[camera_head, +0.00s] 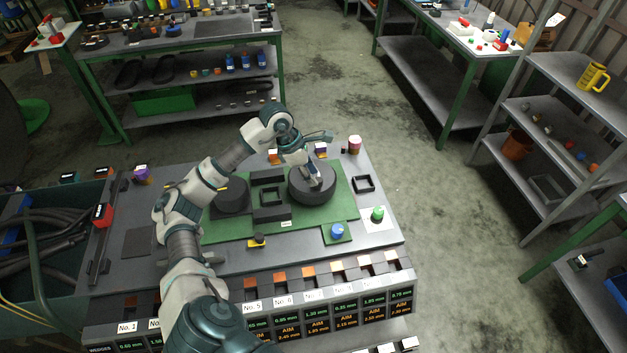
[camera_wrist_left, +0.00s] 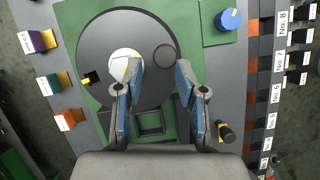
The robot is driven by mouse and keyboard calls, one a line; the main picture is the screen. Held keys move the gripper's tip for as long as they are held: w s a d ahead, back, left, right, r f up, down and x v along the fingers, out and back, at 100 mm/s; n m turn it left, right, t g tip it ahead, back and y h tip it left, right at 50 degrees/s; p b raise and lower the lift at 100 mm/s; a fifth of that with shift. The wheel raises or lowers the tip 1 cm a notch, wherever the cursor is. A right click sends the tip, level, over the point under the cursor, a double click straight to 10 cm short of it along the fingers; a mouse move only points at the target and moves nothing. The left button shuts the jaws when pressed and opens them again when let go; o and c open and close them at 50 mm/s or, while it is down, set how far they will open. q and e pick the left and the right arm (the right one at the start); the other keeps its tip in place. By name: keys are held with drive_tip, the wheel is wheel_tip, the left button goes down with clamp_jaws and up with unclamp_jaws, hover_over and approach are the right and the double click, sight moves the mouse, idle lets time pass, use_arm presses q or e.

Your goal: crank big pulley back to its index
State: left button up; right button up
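The big pulley (camera_head: 312,192) is a thick dark disc on the green mat (camera_head: 345,205), right of the middle of the bench. In the left wrist view the pulley (camera_wrist_left: 105,35) shows a pale hub (camera_wrist_left: 122,64), a round dark spot (camera_wrist_left: 165,57) right of it, and a small black block with a yellow mark (camera_wrist_left: 90,79) at its left edge. My left gripper (camera_head: 314,180) is over the pulley, pointing down. In the wrist view its fingers (camera_wrist_left: 160,72) are apart, the left one overlapping the hub; contact cannot be told. My right gripper is out of view.
A second dark disc (camera_head: 231,196) and black square frames (camera_head: 270,196) stand left of the pulley. A blue knob (camera_head: 337,230), a green knob (camera_head: 377,213) and a yellow-black knob (camera_head: 258,240) are near the front. Small coloured pieces line the back edge.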

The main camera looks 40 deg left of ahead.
sight(318, 179)
use_arm(q)
drive_tip(key=shift+w+d+f, duration=0.2)
drive_tip(key=shift+d+f, duration=0.85)
drive_tip(key=shift+d, duration=0.05)
drive_tip(key=shift+w+d+f, duration=0.15)
drive_tip(key=shift+f, duration=0.25)
drive_tip(key=shift+a, duration=0.65)
drive_tip(key=c, duration=0.6)
drive_tip(key=shift+d, duration=0.2)
clamp_jaws()
drive_tip(key=shift+w+d+r, duration=0.1)
drive_tip(key=shift+r, duration=0.05)
